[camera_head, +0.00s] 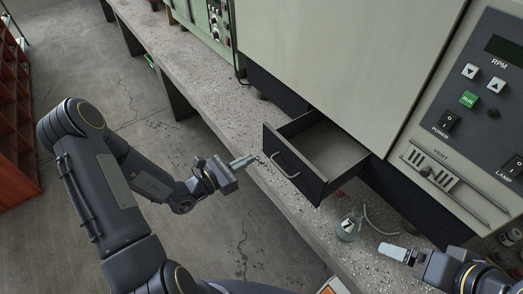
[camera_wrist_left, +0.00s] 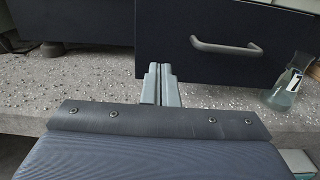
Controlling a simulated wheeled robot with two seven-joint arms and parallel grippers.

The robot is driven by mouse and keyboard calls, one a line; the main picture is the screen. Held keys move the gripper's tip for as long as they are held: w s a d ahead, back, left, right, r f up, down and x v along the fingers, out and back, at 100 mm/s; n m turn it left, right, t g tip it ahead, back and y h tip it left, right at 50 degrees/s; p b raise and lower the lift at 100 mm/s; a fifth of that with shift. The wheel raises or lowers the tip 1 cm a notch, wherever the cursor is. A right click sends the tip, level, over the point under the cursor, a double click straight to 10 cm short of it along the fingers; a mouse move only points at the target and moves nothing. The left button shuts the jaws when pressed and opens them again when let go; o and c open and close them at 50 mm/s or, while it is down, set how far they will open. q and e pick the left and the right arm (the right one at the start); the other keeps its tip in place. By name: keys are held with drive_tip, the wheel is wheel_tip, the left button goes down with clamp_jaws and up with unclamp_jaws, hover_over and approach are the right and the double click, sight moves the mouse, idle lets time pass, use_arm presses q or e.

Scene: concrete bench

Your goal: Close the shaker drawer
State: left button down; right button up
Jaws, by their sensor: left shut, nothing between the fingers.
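The shaker drawer (camera_head: 291,170) is dark with a grey bar handle (camera_head: 284,164) and stands pulled out of the shaker's base, its empty inside showing in the head view. My left gripper (camera_head: 254,158) is shut and empty, just in front of the drawer front near its left edge. In the left wrist view its fingers (camera_wrist_left: 160,72) point at the drawer front (camera_wrist_left: 205,68), left of the handle (camera_wrist_left: 228,47); I cannot tell whether they touch it. My right gripper (camera_head: 382,247) is at the lower right over the bench, away from the drawer; its jaws are not clear.
The shaker's control panel (camera_head: 480,110) is at the right. The speckled bench (camera_head: 190,75) is mostly clear left of the drawer. A red shelf (camera_head: 14,110) stands far left.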

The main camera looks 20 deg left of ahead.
use_arm(q)
drive_tip(key=x, duration=0.6)
drive_tip(key=shift+p, duration=0.35)
drive_tip(key=b, duration=0.4)
approach(305, 138)
drive_tip(key=w+d+r, duration=0.1)
drive_tip(key=w+d, duration=0.1)
drive_tip(key=w+d+r, duration=0.2)
drive_tip(key=w, duration=0.1)
drive_tip(key=w+d+r, duration=0.2)
drive_tip(key=w, duration=0.1)
drive_tip(key=shift+w+d, duration=0.35)
drive_tip(key=shift+w, duration=0.05)
drive_tip(key=shift+r, duration=0.25)
drive_tip(key=shift+r, duration=0.1)
